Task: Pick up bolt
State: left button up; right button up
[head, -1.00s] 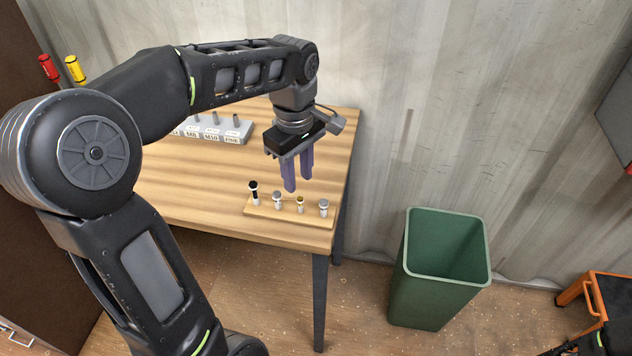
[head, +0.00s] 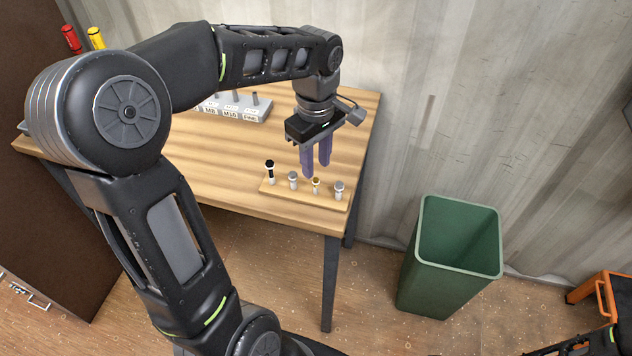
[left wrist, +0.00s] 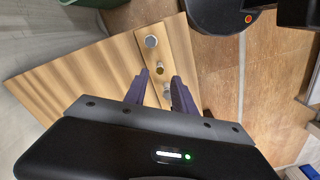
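Several bolts stand upright in a row on a light wooden holder (head: 285,195) at the table's front right corner. From left to right they are a black bolt (head: 270,168), a grey bolt (head: 293,178), a yellowish bolt (head: 316,184) and another grey bolt (head: 339,188). My left gripper (head: 316,171) points down just above and behind the holder's middle. Its two purple fingers are apart and hold nothing. In the left wrist view the fingers (left wrist: 159,76) show with the yellowish bolt (left wrist: 159,69) near their tips. My right gripper does not show clearly.
The wooden table (head: 230,185) carries a grey labelled rack (head: 235,108) farther back. A green bin (head: 448,270) stands on the floor to the right. An orange-framed stand (head: 598,290) is at the far right. A corrugated wall is behind the table.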

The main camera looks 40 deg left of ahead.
aim_at(316, 179)
pick_arm(q)
jog(key=shift+f+p, duration=0.7)
jog(key=shift+f, duration=1.9)
grip_shut()
